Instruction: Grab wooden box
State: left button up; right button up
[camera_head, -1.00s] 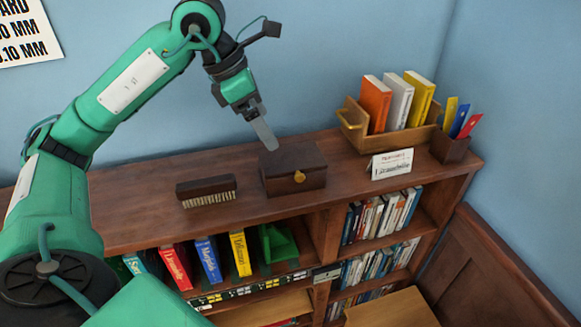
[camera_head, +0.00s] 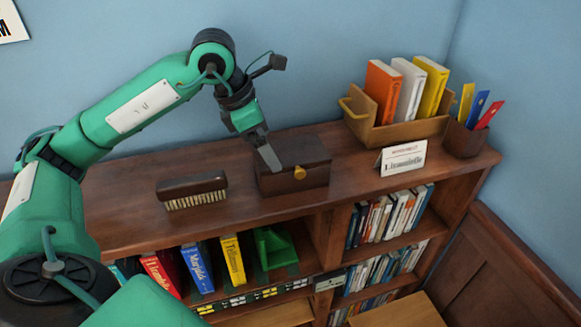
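My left gripper (camera_head: 268,157) comes down from above at the box's left side. Its fingertip overlaps the box's upper left part in the picture; I cannot tell whether it touches. Only one finger face shows clearly, so the opening between the fingers is hidden. My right gripper is not in view.
A brush (camera_head: 192,190) lies left of the box. To the right stand a wooden organizer (camera_head: 408,132) with books, a small white card (camera_head: 403,158) and a pen cup (camera_head: 464,141). Books and a green bookend (camera_head: 275,248) fill the shelves below. The back wall is close behind.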

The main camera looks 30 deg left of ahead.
pick_arm(q)
jog(key=x, duration=0.3)
jog(key=shift+w+a, duration=0.15)
jog(key=shift+w+d+f+p, duration=0.25)
jog(key=shift+d+f+p, duration=0.15)
jog(key=shift+p, duration=0.4)
jog(key=p+x, duration=0.1)
jog(key=x, duration=0.2)
jog(key=shift+w+f, duration=0.2)
jog(key=shift+w, duration=0.05)
jog(key=shift+w+f, duration=0.1)
jog(key=shift+f, duration=0.25)
jog(key=shift+r, duration=0.1)
jog(key=c, duration=1.1)
jog(key=shift+r+b, duration=1.6)
jog(key=shift+r, duration=8.4)
